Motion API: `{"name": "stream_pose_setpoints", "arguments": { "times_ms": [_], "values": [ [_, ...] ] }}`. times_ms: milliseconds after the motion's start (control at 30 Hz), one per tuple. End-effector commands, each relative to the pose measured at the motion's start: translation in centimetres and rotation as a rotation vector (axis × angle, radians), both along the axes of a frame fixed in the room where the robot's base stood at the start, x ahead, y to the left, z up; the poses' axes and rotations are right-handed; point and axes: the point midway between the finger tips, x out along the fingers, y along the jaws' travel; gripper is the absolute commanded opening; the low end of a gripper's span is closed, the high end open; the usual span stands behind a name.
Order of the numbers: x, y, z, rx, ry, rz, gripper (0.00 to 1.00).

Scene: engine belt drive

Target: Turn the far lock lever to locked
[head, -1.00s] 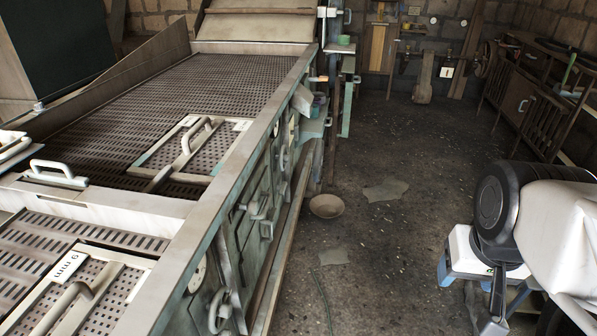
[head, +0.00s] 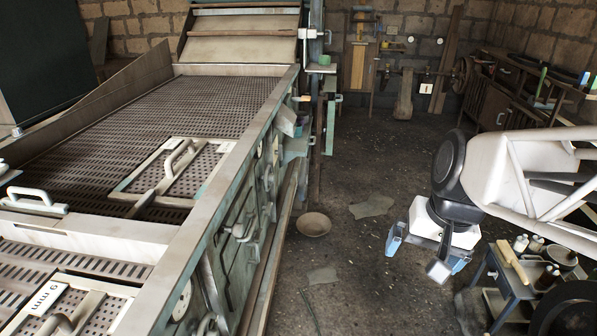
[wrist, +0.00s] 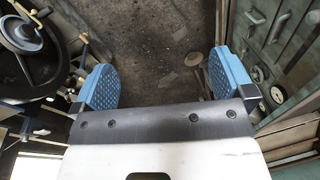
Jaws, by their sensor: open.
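My gripper (head: 424,254) hangs over the open floor to the right of the machine in the head view, with blue fingers apart and nothing between them. The wrist view shows the same open gripper (wrist: 165,85) with bare floor beyond. The long green-grey sieve machine (head: 243,172) fills the left of the head view, with several small handles and levers along its side. A small handle (head: 301,98) sticks out near its far end. I cannot tell which lever is the far lock lever, or its position. My gripper is well apart from the machine's side.
A round bowl (head: 313,225) lies on the floor beside the machine. A small cart with bottles (head: 510,285) stands at the lower right. A wooden bench (head: 500,105) lines the back right. The floor between is mostly clear.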

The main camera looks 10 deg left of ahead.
Motion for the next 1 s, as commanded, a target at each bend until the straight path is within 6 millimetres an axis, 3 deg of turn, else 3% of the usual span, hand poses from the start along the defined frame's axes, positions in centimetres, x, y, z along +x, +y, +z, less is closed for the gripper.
{"name": "stream_pose_setpoints", "arguments": {
  "times_ms": [500,1000],
  "values": [
    [9.3,4.9,-0.7,0.212,0.181,-0.135,1.00],
    [18.5,10.0,-3.0,0.405,0.364,-0.269,1.00]
  ]
}}
